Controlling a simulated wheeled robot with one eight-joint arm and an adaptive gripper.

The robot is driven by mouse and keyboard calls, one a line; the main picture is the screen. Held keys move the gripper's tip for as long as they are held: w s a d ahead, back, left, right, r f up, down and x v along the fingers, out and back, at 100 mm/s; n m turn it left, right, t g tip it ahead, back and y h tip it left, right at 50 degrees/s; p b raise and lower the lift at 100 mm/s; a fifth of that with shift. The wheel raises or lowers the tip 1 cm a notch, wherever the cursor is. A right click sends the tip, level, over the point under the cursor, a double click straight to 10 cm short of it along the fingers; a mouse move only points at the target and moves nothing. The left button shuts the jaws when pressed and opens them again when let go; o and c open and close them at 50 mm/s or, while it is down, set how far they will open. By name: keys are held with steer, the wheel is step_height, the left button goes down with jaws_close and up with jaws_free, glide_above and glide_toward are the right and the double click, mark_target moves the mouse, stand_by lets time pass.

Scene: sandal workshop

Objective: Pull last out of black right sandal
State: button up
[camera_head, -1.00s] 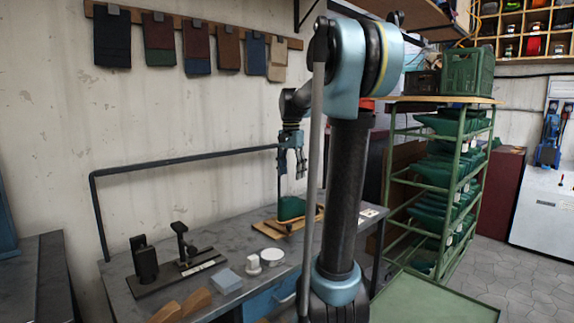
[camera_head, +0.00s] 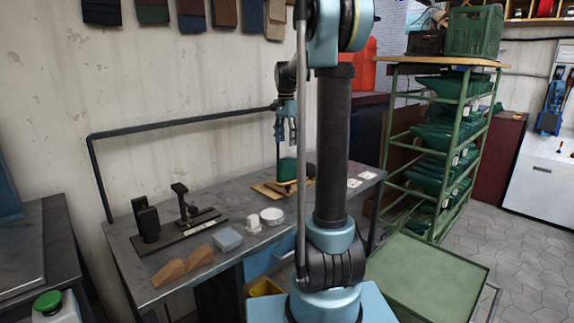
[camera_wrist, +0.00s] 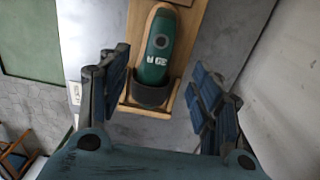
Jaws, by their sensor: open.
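A green last (camera_wrist: 156,58) with a dark round hole and white lettering on its top lies on a wooden board (camera_wrist: 192,16) in the wrist view. A black band (camera_wrist: 150,94), seemingly part of the sandal, wraps its near end; the rest of the sandal is hidden. My gripper (camera_wrist: 160,88) is open, with one finger on each side of that near end and nothing held. In the head view the green last (camera_head: 287,170) sits on the wooden board (camera_head: 266,191) at the bench's far side. My gripper (camera_head: 286,144) points down just above it.
The grey bench (camera_head: 228,197) also holds a dark fixture (camera_head: 146,221), a grey-blue block (camera_head: 228,239), a white round piece (camera_head: 271,215) and brown wedges (camera_head: 185,265). A dark rail (camera_head: 180,119) runs behind. A green rack (camera_head: 430,150) stands at right.

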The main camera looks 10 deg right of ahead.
mark_target(287, 158)
steer(key=f, duration=1.1)
steer(key=shift+s+d+f, duration=0.15)
steer(key=shift+s+f, duration=0.05)
steer(key=shift+f, duration=0.05)
steer(key=c, duration=1.3)
steer(key=o, duration=0.6)
steer(key=c, duration=0.4)
